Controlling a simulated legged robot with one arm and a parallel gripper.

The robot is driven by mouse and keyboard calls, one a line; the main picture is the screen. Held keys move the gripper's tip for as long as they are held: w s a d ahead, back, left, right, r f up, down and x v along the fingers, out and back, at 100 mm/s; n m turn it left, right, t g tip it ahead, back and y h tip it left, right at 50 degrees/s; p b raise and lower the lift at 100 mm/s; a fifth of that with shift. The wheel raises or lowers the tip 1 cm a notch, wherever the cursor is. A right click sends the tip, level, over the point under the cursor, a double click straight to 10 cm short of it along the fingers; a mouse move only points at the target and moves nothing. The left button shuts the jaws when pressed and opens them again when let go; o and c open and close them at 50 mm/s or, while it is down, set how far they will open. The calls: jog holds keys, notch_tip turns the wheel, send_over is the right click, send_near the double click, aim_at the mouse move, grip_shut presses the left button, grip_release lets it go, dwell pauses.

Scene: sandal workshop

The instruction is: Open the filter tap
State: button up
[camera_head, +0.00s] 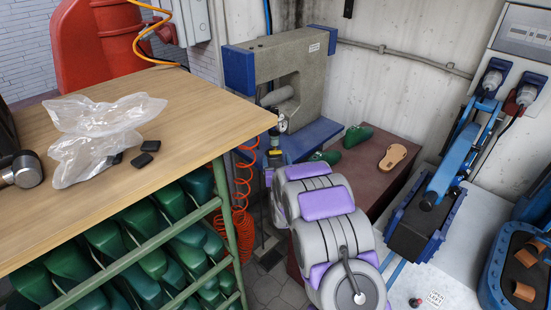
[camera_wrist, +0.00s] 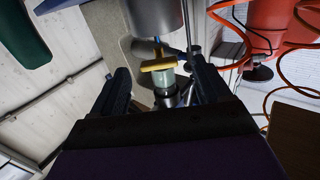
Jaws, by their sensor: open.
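The filter tap (camera_wrist: 160,64) shows as a yellow T-shaped handle in the wrist view, beside a pale green filter body (camera_wrist: 165,82). My gripper (camera_wrist: 162,78) is open, with one dark finger to the left and one to the right of the tap in the picture. I see no finger touching it, but the distance in depth is hard to tell. In the head view the small filter unit (camera_head: 275,143) is at the table's right corner, below a round gauge (camera_head: 282,122). My grey and purple arm reaches toward it and hides my gripper's fingers there.
A wooden table (camera_head: 190,105) with a rack of green shoe forms (camera_head: 110,240) is on the left. A coiled orange hose (camera_head: 238,220) hangs by its leg. The blue and grey press (camera_head: 300,65) stands behind. A brown bench (camera_head: 370,160) holds green forms and a sandal sole.

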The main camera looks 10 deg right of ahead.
aim_at(276, 152)
jog(key=shift+w+d+r+b, duration=0.15)
jog(key=shift+w+b, duration=0.15)
jog(key=shift+w, duration=1.25)
